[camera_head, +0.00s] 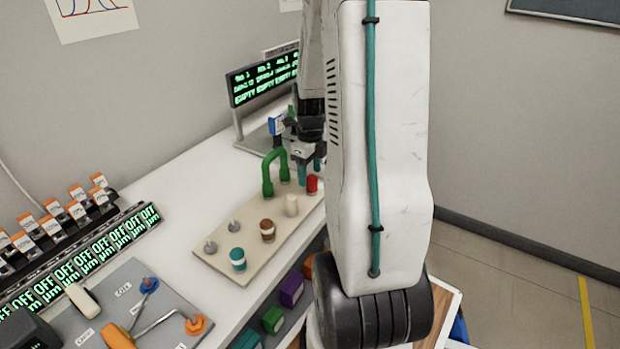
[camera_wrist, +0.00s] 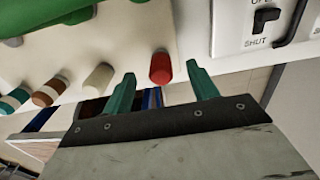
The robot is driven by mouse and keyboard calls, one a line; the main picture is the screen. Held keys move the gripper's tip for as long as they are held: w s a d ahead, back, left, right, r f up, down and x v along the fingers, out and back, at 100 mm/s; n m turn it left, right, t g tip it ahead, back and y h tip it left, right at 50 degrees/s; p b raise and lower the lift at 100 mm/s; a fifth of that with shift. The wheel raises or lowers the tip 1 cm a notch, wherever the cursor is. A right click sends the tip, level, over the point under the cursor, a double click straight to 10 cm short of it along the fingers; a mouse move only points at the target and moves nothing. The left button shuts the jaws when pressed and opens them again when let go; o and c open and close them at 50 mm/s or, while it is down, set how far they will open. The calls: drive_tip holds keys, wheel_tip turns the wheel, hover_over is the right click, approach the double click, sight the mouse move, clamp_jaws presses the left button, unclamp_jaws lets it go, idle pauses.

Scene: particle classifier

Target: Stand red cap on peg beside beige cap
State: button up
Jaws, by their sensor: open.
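The red cap (camera_head: 312,184) stands on the beige board (camera_head: 209,258) at its far right end, beside the beige cap (camera_head: 292,205). My gripper (camera_head: 306,163) is at that end of the board, partly hidden behind my arm. In the wrist view my gripper (camera_wrist: 161,80) is open, with its two green fingers on either side of the red cap (camera_wrist: 160,68) and gaps on both sides. The beige cap (camera_wrist: 98,78) stands just left of the left finger. I cannot tell whether the red cap sits on a peg.
A brown cap (camera_head: 267,231) and a teal cap (camera_head: 238,259) stand nearer on the board, with two bare grey pegs (camera_head: 234,226) behind them. A green arched handle (camera_head: 274,170) rises behind the beige cap. A switch panel (camera_wrist: 265,22) is right of the red cap.

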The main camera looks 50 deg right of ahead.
sight(310, 176)
wheel_tip(310, 176, up, 5)
drive_tip(key=shift+f, duration=0.15)
idle(0.6)
drive_tip(key=shift+s+a+n, duration=0.15)
drive_tip(key=shift+n, duration=0.95)
drive_tip(key=s+a+r+n, duration=0.4)
drive_tip(key=a+r+n, duration=0.1)
drive_tip(key=a+n, duration=0.5)
drive_tip(key=s+a+r+n+t, duration=0.1)
drive_tip(key=s+a+r+n, duration=0.3)
drive_tip(key=a+n, duration=0.6)
drive_tip(key=s+a+r+n, duration=0.4)
drive_tip(key=a+r+n, duration=0.2)
drive_tip(key=a+n, duration=0.4)
drive_tip(key=n, duration=0.3)
drive_tip(key=shift+s, duration=0.4)
